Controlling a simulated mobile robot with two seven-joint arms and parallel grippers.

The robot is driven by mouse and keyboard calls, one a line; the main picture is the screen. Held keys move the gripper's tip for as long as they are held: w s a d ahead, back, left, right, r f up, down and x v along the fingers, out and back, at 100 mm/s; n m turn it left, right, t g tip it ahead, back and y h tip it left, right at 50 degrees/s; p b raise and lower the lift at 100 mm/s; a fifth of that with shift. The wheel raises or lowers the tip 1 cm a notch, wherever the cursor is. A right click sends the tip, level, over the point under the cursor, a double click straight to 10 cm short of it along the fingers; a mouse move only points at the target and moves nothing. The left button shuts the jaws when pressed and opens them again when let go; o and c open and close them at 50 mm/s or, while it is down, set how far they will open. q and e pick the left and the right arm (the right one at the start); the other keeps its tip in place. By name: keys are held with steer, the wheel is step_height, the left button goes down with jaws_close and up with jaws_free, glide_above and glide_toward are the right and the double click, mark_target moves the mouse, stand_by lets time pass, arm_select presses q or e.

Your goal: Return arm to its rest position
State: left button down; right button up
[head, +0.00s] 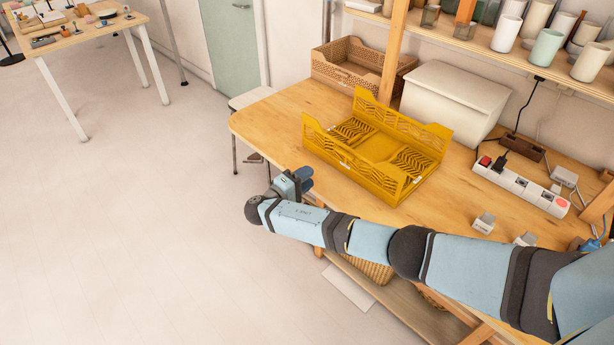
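My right arm (470,265) reaches in from the right and stretches along the front edge of the wooden table. Its end with my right gripper (304,178) is at the table's front edge, left of and below the yellow crate (405,187). The fingers are small and partly hidden by the wrist, so I cannot tell whether they are open or shut. I see no object held there. My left arm and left gripper are not in view.
The yellow crate stands on the wooden table (270,122). Behind it are a brown crate (335,72) and a white box (447,97). A power strip (520,190) lies to the right. A shelf with cups (547,48) is above.

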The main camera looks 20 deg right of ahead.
steer(key=s+a+f+n+y+p, duration=0.1)
steer(key=s+a+f+y+p, duration=0.1)
steer(key=s+a+f+y, duration=0.4)
steer(key=s+a+f+n+y+p, duration=0.15)
steer(key=s+f+y, duration=0.25)
steer(key=s, duration=0.4)
steer(key=s+a+f+n+y+p, duration=0.1)
steer(key=s+a+f+y+p, duration=0.15)
steer(key=s+f+y, duration=0.35)
steer(key=s+d+r+m+t+y+p, duration=0.2)
steer(key=s+r, duration=0.6)
steer(key=s+d+r+m+t+y+p, duration=0.1)
steer(key=s+d+r+m+t+y, duration=0.1)
steer(key=s+r, duration=0.6)
steer(key=shift+s+d+m+p, duration=0.3)
steer(key=shift+d+m+p, duration=0.05)
steer(key=shift+d+p, duration=0.05)
